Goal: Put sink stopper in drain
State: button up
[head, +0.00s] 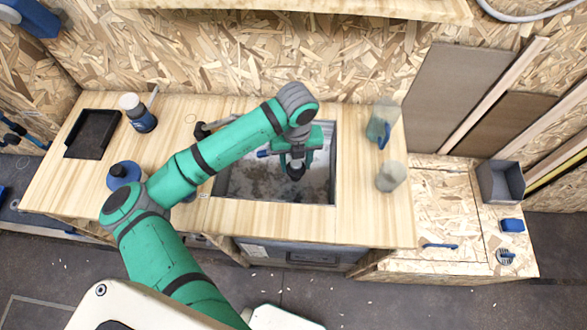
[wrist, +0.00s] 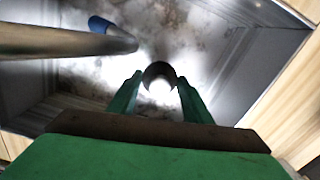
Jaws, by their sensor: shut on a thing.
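The sink (head: 322,186) is a grey, stained basin set into the wooden counter. My gripper (head: 295,172) is down inside the basin, and its green fingers (wrist: 159,92) show in the wrist view. They are shut on a small dark round piece, which I take to be the sink stopper (wrist: 158,70); a bright glare covers part of it. In the head view the stopper is a dark shape (head: 295,174) below the fingers. The drain is not clearly visible in either view. I cannot tell whether the stopper touches the basin floor.
A clear pitcher (head: 381,122) and a cup (head: 390,176) stand right of the sink. A black tray (head: 93,133) and blue-based bottle (head: 141,116) are at left.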

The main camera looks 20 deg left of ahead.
aim_at(295, 171)
jog(key=shift+f, duration=2.45)
jog(key=shift+f, duration=0.1)
jog(key=o, duration=1.1)
notch_tip(295, 171, up, 12)
jog(key=shift+r, duration=0.15)
